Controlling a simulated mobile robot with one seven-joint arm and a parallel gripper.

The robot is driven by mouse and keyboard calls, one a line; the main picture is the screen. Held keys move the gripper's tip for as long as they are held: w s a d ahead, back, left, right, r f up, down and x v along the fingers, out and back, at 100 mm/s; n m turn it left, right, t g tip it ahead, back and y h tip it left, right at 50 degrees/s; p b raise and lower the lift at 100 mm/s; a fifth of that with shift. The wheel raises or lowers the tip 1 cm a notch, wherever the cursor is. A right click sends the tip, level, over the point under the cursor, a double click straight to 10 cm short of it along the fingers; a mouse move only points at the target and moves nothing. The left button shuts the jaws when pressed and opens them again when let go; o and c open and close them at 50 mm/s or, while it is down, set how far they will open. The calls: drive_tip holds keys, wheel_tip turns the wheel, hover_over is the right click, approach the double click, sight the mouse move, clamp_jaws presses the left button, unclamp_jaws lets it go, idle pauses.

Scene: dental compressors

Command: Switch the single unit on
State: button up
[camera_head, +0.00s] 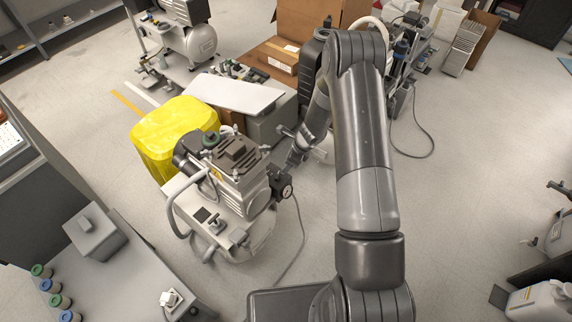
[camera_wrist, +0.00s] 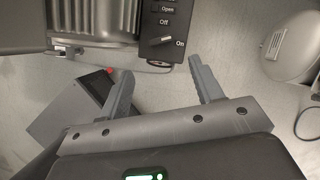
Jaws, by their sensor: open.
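The single compressor unit (camera_head: 236,168) stands left of centre in the head view, with a motor block on top, a round gauge and a dark control box (camera_head: 276,184) on its right side. In the wrist view a black switch panel (camera_wrist: 152,20) at the top carries the labels Open, Off and On. A small grey switch lever (camera_wrist: 155,42) lies beside the On label; its exact setting is hard to tell. My gripper (camera_wrist: 162,68) is open and empty, its fingers spread below the panel and apart from the lever. In the head view my gripper (camera_head: 297,156) is beside the unit's right side, partly hidden.
A yellow-covered bin (camera_head: 165,135) stands behind the unit on the left. A grey bench (camera_head: 120,285) is at front left. Cardboard boxes (camera_head: 310,20) and other equipment stand behind. A cable (camera_head: 300,235) runs over the floor. Floor at right is mostly clear.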

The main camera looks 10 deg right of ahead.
idle(0.3)
drive_tip(key=t+y, duration=0.2)
drive_tip(key=y, duration=0.2)
approach(278, 175)
drive_tip(key=x, duration=0.8)
drive_tip(key=shift+w+a+f, duration=0.2)
drive_tip(key=shift+a, duration=0.05)
drive_tip(key=c, duration=1)
